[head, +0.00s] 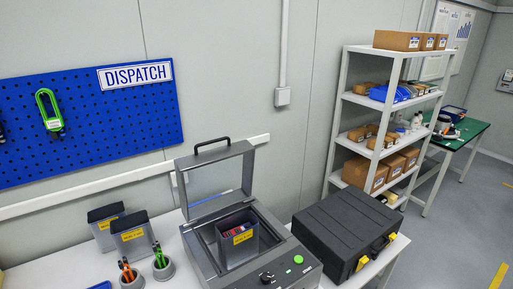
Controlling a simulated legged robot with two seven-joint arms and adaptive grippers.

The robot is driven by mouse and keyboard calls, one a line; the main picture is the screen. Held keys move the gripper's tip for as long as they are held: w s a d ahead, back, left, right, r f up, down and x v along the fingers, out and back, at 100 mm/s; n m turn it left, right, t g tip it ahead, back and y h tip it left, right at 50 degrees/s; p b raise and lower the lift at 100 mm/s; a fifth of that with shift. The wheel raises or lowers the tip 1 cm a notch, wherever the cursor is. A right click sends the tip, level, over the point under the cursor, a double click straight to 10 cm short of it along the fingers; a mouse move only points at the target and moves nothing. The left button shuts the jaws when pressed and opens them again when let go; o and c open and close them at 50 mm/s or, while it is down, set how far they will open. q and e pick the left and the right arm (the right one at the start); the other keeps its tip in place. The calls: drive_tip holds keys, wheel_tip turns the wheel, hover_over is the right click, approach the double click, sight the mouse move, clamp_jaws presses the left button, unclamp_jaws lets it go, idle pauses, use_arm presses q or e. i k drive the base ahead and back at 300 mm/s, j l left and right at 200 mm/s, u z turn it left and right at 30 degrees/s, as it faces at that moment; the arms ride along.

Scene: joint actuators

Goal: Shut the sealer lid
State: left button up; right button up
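The sealer (250,272) is a grey box-shaped machine on the white table, with a black knob and a green button on its front panel. Its lid (217,180) is a grey frame with a dark handle (211,147) along the top. The lid stands raised, nearly upright, at the back of the sealer. A grey bin (238,238) with a yellow label and coloured items inside sits in the sealer's open chamber. Neither of my grippers is in view.
A black case (345,228) lies right of the sealer. Two labelled grey bins (131,238) and tool cups (163,267) stand to the left. A blue pegboard (85,125) hangs behind. Shelving (390,105) and a green-topped table (462,131) are at right.

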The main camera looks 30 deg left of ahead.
sight(190, 162)
drive_tip(key=u, duration=1.35)
